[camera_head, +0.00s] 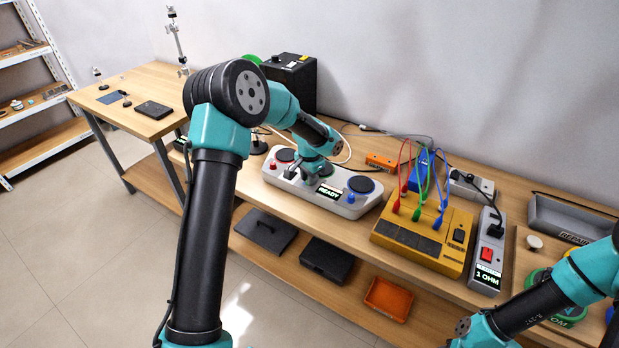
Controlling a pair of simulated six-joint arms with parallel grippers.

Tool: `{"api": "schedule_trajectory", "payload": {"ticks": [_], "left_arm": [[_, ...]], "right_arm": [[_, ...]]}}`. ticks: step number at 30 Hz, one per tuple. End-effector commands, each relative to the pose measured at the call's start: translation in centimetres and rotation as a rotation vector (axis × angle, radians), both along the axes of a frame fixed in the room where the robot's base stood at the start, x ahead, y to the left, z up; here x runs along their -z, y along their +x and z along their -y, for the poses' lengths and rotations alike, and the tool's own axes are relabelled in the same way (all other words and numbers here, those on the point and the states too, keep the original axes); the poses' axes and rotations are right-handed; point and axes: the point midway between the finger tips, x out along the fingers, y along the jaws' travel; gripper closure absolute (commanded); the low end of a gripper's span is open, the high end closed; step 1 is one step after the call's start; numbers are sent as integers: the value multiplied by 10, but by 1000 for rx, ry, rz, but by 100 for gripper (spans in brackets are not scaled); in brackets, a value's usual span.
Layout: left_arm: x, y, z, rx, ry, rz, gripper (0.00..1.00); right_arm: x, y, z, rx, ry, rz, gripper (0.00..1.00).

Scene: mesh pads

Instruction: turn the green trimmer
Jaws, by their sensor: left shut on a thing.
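A light grey console (296,187) stands on the wooden bench with dark round pads on top and a display reading READY. A red trimmer (273,166) is at its left front and a blue trimmer (350,198) at its right front. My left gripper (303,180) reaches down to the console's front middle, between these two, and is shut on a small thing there. The fingers hide the green trimmer, whose place in the row this matches; its turn angle cannot be seen. My right arm shows at the lower right, but its fingertips are out of view.
Right of the console are a yellow box (425,236) with coloured leads, a grey power strip (487,252) with a red switch, and a grey tray (562,219). A black box (291,80) stands behind. An orange bin (388,298) sits on the lower shelf.

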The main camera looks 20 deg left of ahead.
Motion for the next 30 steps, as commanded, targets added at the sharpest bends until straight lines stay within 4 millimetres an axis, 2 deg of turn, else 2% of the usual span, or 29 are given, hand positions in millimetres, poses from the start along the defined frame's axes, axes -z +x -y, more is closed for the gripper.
{"api": "schedule_trajectory", "payload": {"ticks": [17,18,25,30], "left_arm": [[0,0,0,52,0,-1,99],[0,0,0,52,0,-1,71],[0,0,0,52,0,0,50],[0,0,0,52,0,0,50]], "right_arm": [[0,0,0,0,0,0,57],[0,0,0,0,0,0,57],[0,0,0,0,0,0,57],[0,0,0,0,0,0,57]]}}
